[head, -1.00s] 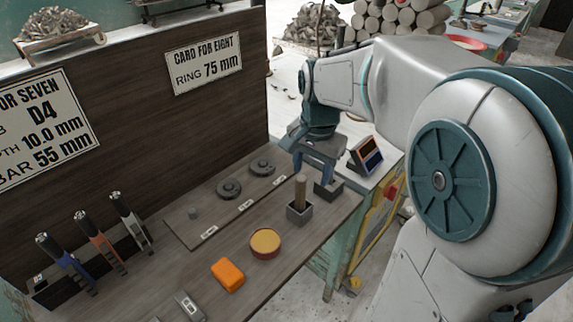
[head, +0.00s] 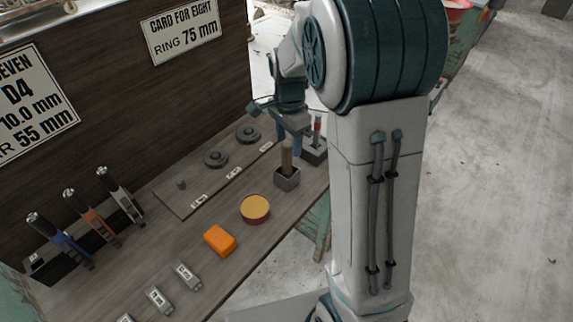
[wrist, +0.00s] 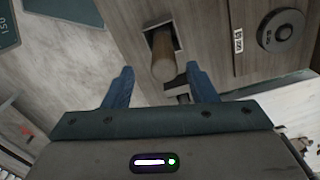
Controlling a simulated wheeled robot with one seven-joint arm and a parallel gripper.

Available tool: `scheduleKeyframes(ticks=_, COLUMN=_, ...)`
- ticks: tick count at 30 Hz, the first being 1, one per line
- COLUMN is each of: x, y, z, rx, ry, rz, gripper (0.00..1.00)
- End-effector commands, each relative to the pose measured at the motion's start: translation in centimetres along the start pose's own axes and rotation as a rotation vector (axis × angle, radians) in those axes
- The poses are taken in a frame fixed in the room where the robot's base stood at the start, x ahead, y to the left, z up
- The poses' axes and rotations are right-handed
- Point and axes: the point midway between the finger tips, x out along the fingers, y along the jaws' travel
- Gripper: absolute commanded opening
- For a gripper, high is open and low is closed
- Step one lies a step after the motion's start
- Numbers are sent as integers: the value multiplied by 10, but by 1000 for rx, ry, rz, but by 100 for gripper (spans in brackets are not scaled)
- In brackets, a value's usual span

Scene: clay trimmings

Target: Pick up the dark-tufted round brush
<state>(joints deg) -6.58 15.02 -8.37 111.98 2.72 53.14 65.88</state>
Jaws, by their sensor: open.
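A wooden stick (head: 287,155) stands upright in a small grey square holder (head: 288,180) near the bench's right edge. It also shows in the wrist view (wrist: 163,62), in front of and between my fingertips, apart from them. A thinner stick with a red band (head: 317,127) stands in a second grey holder (head: 314,154) just behind it. I see no dark tuft, so I cannot tell which is the round brush. My gripper (wrist: 159,72) is open and empty, and in the head view my arm partly covers that area.
Two dark discs (head: 216,158) lie on a labelled board to the left. A round yellow-topped tub (head: 255,208) and an orange block (head: 220,240) sit nearer. Several handled tools (head: 120,195) lean in a rack at the left. A dark panel (head: 200,90) backs the bench.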

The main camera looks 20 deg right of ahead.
Motion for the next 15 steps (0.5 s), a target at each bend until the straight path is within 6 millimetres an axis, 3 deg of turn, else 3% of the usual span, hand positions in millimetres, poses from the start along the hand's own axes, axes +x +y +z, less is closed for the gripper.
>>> scheduleKeyframes(ticks=9, x=42, y=-5, z=2, rx=-1, ry=-1, rz=4, gripper=52)
scheduleKeyframes(ticks=15, x=52, y=-5, z=1, rx=0, ry=0, rz=0, gripper=52)
